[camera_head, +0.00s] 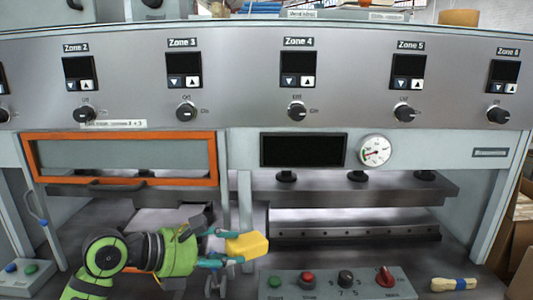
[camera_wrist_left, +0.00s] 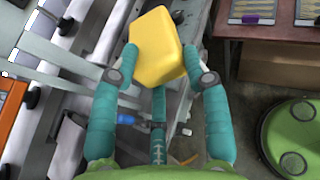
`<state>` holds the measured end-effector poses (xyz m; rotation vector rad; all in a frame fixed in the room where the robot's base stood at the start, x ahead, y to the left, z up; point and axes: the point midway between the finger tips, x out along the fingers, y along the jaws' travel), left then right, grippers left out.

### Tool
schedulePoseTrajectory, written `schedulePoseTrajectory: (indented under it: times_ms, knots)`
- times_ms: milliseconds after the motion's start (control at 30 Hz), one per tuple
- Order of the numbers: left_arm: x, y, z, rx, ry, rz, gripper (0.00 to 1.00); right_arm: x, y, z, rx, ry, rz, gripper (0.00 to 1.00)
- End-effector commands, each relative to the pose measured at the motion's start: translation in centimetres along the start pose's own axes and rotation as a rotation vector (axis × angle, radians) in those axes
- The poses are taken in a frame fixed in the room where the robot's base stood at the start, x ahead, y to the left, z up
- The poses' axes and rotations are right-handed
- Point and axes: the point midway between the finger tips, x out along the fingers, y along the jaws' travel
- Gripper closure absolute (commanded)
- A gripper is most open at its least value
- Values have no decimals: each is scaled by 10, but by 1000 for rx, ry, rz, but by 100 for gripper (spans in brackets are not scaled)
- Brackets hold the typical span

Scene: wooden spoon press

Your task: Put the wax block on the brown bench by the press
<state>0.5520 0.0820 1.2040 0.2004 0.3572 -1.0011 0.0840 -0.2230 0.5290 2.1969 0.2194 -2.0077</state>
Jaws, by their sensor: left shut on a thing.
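The yellow wax block (camera_head: 248,245) is held between the teal fingers of my left gripper (camera_head: 232,247), in front of the press. In the left wrist view the wax block (camera_wrist_left: 156,46) sits tilted between the fingertips of the left gripper (camera_wrist_left: 163,62), clear of any surface. The brown bench (camera_wrist_left: 275,32) shows at the top right of the left wrist view, to the right of the block and apart from it. My right gripper is in neither view.
The press (camera_head: 235,105) fills the head view. A control box (camera_head: 335,286) with buttons and knobs is at the front, beside a pale brush-like object (camera_head: 453,284). Dark-framed trays or panels (camera_wrist_left: 252,11) lie on the bench. Bare floor shows below the bench.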

Motion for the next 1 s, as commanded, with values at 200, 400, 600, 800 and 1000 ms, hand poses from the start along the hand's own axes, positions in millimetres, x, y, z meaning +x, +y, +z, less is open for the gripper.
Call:
schedulePoseTrajectory:
  times_ms: [200,400,600,800,1000]
  knots:
    - [-39,-15,-84,-23,6,47,100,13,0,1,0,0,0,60]
    - [-73,-38,-136,-33,5,72,100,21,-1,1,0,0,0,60]
    - [-96,-63,-164,-32,3,69,100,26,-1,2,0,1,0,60]
    - [-106,-75,-174,-26,2,61,100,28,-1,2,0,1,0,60]
    - [-107,-76,-174,-26,-1,59,100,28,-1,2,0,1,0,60]
